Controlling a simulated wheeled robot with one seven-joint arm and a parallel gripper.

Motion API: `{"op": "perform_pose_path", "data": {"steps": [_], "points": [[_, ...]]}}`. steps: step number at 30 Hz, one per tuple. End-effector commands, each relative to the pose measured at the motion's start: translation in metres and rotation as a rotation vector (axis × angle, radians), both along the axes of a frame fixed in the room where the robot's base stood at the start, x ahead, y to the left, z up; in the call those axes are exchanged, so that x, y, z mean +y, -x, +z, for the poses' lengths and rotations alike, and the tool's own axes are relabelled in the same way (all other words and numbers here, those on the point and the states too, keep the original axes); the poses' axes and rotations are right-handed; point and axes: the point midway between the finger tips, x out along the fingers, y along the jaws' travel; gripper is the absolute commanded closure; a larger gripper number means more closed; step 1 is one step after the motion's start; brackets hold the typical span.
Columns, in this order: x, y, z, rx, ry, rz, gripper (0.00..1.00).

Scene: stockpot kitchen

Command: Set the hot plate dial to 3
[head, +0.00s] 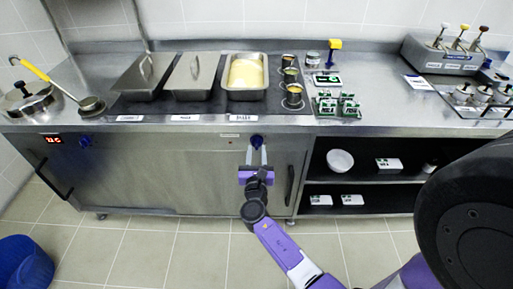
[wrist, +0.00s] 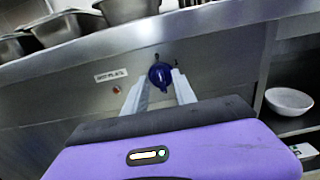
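The hot plate dial (head: 257,140) is a blue knob on the steel counter front, below the right-hand pan. In the wrist view the dial (wrist: 160,75) sits right of a "HOT PLATE" label (wrist: 111,76) and a small red light (wrist: 116,90). Small dark marks show above it, too small to read. Its setting cannot be told. My gripper (head: 257,153) is at the dial from the front. In the wrist view its two pale fingers (wrist: 160,84) stand apart on either side of the knob, with narrow gaps seeming to remain.
Another blue knob (head: 85,141) is at the far left beside a red display (head: 52,138). Pans (head: 246,95) and several small cans stand on the counter above. Open shelves at the right hold a white bowl (head: 340,161). A blue bin (head: 25,262) stands on the floor.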

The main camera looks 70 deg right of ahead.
Motion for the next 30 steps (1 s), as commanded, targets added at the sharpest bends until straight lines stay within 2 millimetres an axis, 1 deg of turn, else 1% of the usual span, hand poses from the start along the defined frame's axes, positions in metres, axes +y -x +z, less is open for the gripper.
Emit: {"op": "perform_pose_path", "data": {"steps": [1,3,6,16,21,30], "points": [[-0.007,-0.003,0.000,0.000,0.000,-0.001,0.68],[-0.014,-0.006,0.000,-0.001,0.000,-0.001,0.68],[-0.020,-0.008,0.000,-0.001,-0.002,-0.001,0.68],[-0.023,-0.010,0.000,-0.001,-0.002,0.002,0.68],[-0.023,-0.010,0.000,-0.002,-0.002,0.002,1.00],[-0.022,-0.010,-0.001,-0.007,-0.004,0.001,1.00]]}}
